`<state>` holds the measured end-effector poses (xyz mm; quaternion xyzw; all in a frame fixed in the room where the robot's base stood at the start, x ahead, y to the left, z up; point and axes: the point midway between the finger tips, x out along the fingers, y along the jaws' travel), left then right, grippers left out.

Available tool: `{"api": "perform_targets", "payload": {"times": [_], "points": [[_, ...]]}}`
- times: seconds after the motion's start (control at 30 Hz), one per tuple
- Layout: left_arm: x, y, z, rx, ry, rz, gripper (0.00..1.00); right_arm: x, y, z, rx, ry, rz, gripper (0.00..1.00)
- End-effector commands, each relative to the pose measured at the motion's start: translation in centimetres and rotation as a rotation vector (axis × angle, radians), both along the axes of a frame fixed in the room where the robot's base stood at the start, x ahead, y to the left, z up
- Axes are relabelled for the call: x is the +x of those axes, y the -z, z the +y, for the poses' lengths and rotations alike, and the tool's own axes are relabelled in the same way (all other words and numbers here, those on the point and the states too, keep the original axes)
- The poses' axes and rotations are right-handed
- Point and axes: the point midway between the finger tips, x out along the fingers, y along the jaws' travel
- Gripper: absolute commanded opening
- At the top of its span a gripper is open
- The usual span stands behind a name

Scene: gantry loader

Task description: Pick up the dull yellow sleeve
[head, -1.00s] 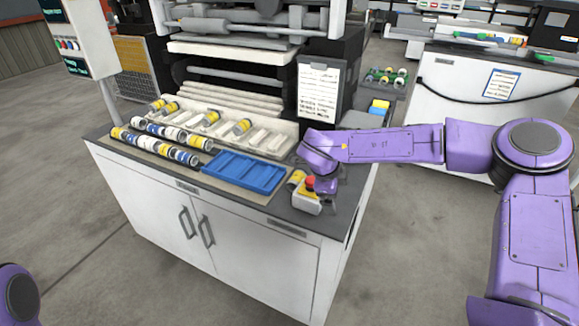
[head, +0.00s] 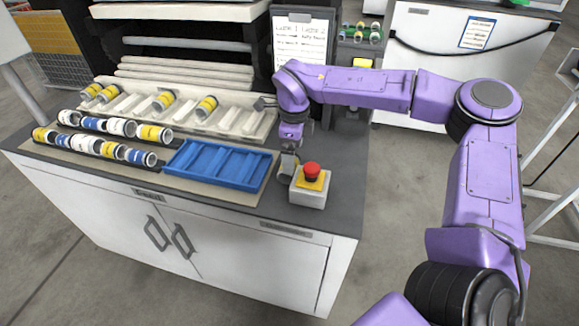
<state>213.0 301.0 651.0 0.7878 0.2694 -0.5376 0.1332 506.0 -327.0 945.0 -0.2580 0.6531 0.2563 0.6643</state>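Several yellow-banded sleeves are in the head view, and I cannot tell which one is the dull yellow sleeve. Some lie in the pale slotted tray, such as one sleeve (head: 206,106) near its middle and another (head: 164,100) to its left. My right gripper (head: 286,172) points down at the counter, just behind and left of the red-button box. Its fingertips are small and partly hidden, so its opening and any contents are unclear. My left gripper is out of view.
An empty-looking blue slotted tray (head: 221,164) lies left of my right gripper. The pale tray (head: 235,118) and a clipboard (head: 302,45) are behind.

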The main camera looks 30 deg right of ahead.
Motion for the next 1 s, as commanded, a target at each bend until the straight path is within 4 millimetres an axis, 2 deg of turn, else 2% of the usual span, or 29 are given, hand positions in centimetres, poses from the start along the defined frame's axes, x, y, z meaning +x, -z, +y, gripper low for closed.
{"api": "perform_targets", "payload": {"times": [0.2,0.27,0.53,0.7,0.73,0.77,0.93,1.0], "points": [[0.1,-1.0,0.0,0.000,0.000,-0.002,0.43,0.4,4.1,0.5,-0.002,-0.001,0.011,1.00],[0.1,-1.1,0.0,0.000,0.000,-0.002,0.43,0.4,4.9,0.4,-0.002,0.001,0.009,1.00],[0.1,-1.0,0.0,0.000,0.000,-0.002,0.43,0.4,5.4,0.4,-0.002,0.002,0.006,1.00],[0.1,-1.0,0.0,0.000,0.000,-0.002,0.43,0.4,5.4,0.4,-0.002,0.002,0.006,0.46],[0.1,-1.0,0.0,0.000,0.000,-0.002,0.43,0.4,5.3,0.4,-0.002,0.001,0.005,0.46],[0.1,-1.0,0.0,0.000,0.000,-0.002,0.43,0.4,5.3,0.4,-0.002,0.001,0.005,0.39],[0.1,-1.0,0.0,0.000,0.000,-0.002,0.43,0.4,5.2,0.4,-0.002,0.001,0.005,0.39],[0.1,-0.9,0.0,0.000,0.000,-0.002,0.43,0.5,4.5,0.4,-0.002,0.001,0.002,0.39]]}}
